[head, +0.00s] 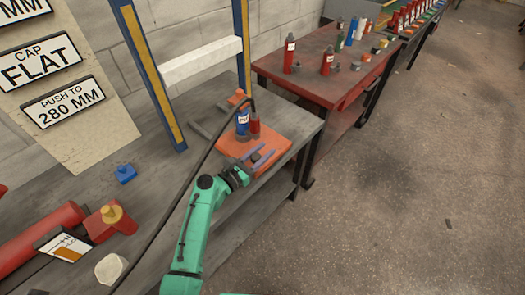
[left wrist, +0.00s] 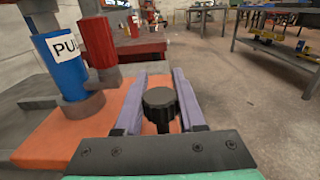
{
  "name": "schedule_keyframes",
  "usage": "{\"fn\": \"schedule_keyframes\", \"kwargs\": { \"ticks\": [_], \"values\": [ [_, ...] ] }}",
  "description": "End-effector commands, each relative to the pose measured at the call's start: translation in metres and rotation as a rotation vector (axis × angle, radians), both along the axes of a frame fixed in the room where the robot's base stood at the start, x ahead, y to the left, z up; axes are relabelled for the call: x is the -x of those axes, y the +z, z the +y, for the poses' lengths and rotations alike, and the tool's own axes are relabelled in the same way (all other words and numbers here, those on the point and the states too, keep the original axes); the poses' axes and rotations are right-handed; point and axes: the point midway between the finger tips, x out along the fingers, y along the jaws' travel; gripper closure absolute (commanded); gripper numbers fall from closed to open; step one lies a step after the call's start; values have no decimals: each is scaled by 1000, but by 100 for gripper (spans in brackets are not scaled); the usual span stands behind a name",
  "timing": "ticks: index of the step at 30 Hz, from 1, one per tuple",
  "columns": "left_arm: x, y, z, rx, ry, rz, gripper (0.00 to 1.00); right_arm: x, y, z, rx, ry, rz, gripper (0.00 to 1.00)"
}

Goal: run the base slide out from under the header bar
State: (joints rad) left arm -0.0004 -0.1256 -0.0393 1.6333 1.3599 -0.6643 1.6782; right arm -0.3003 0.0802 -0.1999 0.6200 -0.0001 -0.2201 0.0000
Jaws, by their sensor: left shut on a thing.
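The base slide is an orange plate (head: 283,139) on the grey bench near its right end; it also fills the lower left of the left wrist view (left wrist: 40,137). A blue cylinder with a white label (head: 242,123) and a red cylinder (head: 255,125) stand on it. The white header bar (head: 200,62) spans the blue and yellow posts, and the plate shows in front of it in the head view. My left gripper (head: 261,155) is shut on a black knob (left wrist: 160,105) on the plate. The right gripper is out of view.
A black hose (head: 185,190) arcs over the bench beside my left arm. A red table (head: 320,85) with bottles stands beyond the bench's right end. A blue block (head: 125,173) and a red clamp-like part (head: 110,218) lie left. The floor (head: 410,190) at right is clear.

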Motion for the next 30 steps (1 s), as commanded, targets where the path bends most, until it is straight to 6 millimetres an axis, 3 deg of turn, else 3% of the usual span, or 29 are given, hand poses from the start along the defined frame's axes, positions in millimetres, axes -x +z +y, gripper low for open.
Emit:
{"fn": "schedule_keyframes", "kwargs": {
  "ticks": [1,3,16,30],
  "values": [
    [0,-1,0,-1,-1,2,57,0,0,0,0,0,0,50],
    [0,-1,0,-1,-1,2,31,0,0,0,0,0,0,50],
    [7,-1,7,0,2,1,31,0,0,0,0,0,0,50],
    [95,-4,78,-4,-1,3,31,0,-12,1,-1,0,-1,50]
  ]
}}
